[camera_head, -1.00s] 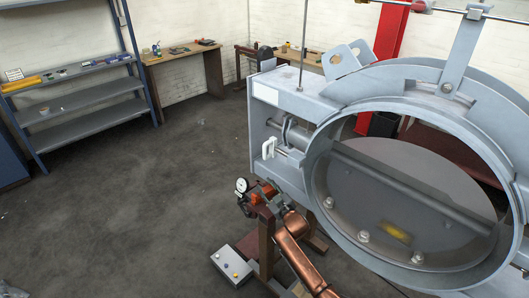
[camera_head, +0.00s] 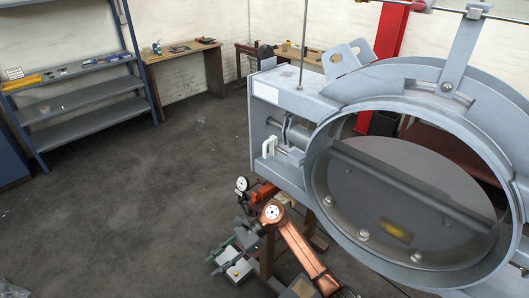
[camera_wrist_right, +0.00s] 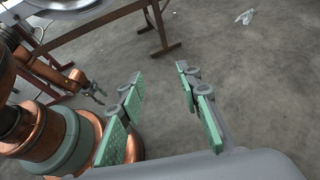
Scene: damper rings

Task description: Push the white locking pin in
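The white locking pin handle (camera_head: 269,147) sticks out at the left side of the grey damper housing (camera_head: 292,103), near a horizontal cylinder and bracket. How deep the pin sits cannot be told. My right gripper (camera_head: 225,258) is below and left of the pin, well apart from it. It is open and empty, its green-padded fingers spread in the right wrist view (camera_wrist_right: 160,80). The pin does not show in that view. A small dark end on a copper arm (camera_wrist_right: 97,93) there may be my left gripper; its state is unclear. No left gripper shows in the head view.
The large damper ring (camera_head: 315,170) fills the right side. A dial gauge (camera_head: 242,184) and orange fixture stand below the pin. Blue shelves (camera_head: 85,100) and a workbench (camera_head: 180,55) stand behind open floor.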

